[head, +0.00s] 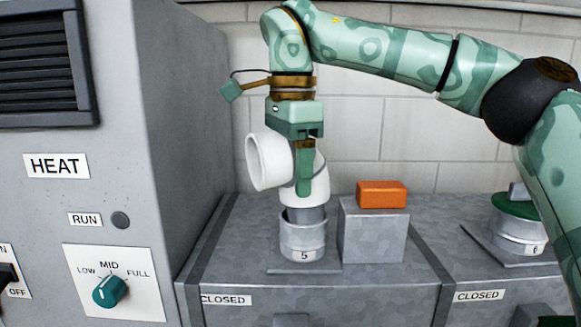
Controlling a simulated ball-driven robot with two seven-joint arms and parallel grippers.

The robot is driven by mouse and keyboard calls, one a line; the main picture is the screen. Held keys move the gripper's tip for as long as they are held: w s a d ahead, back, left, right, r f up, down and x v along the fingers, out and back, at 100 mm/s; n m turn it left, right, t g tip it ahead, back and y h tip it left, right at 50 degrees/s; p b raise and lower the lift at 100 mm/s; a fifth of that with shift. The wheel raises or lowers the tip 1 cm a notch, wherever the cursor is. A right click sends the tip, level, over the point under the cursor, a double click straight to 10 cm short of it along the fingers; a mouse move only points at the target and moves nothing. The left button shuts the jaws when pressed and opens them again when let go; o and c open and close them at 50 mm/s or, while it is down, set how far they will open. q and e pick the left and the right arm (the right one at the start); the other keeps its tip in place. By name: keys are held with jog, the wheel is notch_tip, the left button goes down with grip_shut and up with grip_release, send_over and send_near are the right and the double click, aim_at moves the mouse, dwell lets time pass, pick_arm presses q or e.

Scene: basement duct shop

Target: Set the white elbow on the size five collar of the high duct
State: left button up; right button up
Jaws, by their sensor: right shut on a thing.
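The white elbow (267,163) is in my right gripper (305,185), which points straight down with its green finger across the elbow's side. The elbow's wide open end faces left, and its other end points down. Directly below is the grey metal collar marked 5 (303,240), standing on the galvanized high duct (235,240). The elbow's lower end is in line with the collar's narrower grey top. I cannot tell whether it touches or sits just above it. One finger is largely hidden by the elbow. My left gripper is not in view.
A metal box (373,235) with an orange block (381,194) on top stands close right of the collar. Farther right is a collar marked 6 (518,241) with a green top. A large grey heater cabinet (185,130) fills the left. A block wall stands behind.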

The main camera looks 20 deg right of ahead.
jog(key=shift+w+d+f, duration=0.2)
jog(key=shift+w+f, duration=0.15)
jog(key=shift+f, duration=0.15)
jog(key=shift+w+d+f, duration=0.1)
jog(key=shift+w+d, duration=0.2)
jog(key=shift+w, duration=0.35)
jog(key=shift+s+a+r, duration=0.2)
jog(key=shift+r, duration=0.05)
jog(key=shift+w+d+r, duration=0.1)
jog(key=shift+w+d, duration=0.05)
jog(key=shift+r, duration=0.5)
jog(key=shift+w+d, duration=0.2)
jog(key=shift+w, duration=0.15)
jog(key=shift+s+a+r, duration=0.15)
jog(key=shift+s+a, duration=0.1)
jog(key=shift+s, duration=0.05)
jog(key=shift+s+a, duration=0.3)
jog(key=shift+s, duration=0.2)
